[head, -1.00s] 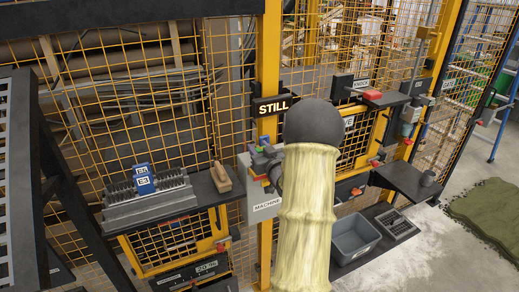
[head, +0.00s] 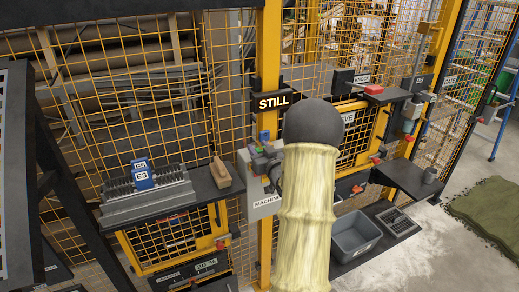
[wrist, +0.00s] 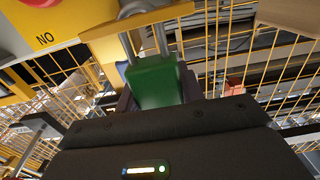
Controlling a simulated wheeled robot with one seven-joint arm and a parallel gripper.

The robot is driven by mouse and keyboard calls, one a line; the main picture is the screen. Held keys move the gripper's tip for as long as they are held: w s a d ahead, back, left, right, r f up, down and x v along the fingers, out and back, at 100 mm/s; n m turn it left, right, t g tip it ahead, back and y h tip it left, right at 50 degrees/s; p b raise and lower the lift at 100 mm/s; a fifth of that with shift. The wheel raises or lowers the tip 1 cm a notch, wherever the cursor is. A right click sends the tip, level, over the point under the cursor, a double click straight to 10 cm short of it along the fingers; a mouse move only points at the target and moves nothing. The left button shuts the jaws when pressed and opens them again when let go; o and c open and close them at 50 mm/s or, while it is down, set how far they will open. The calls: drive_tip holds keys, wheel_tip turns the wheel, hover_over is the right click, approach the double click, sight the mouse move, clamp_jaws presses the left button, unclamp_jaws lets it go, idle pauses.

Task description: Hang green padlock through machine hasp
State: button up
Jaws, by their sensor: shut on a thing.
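The green padlock (wrist: 158,82) is in my gripper in the wrist view, its body between the dark fingers and its grey shackle (wrist: 160,38) pointing up. In the head view my gripper (head: 263,158) is at the grey box labelled MACHINE (head: 266,203) on the yellow post. My arm hides part of that box, and the padlock and hasp are not clear there.
A STILL sign (head: 274,102) hangs above the gripper on the post. Yellow mesh fencing surrounds it. A grey bin (head: 355,236) stands low at right.

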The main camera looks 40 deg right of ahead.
drive_tip(key=shift+f+b, duration=1.2)
drive_tip(key=shift+f, duration=0.15)
drive_tip(key=o, duration=1.1)
drive_tip(key=b+v, duration=0.5)
drive_tip(key=v, duration=1.2)
drive_tip(key=shift+s, duration=0.25)
drive_tip(key=shift+w, duration=0.15)
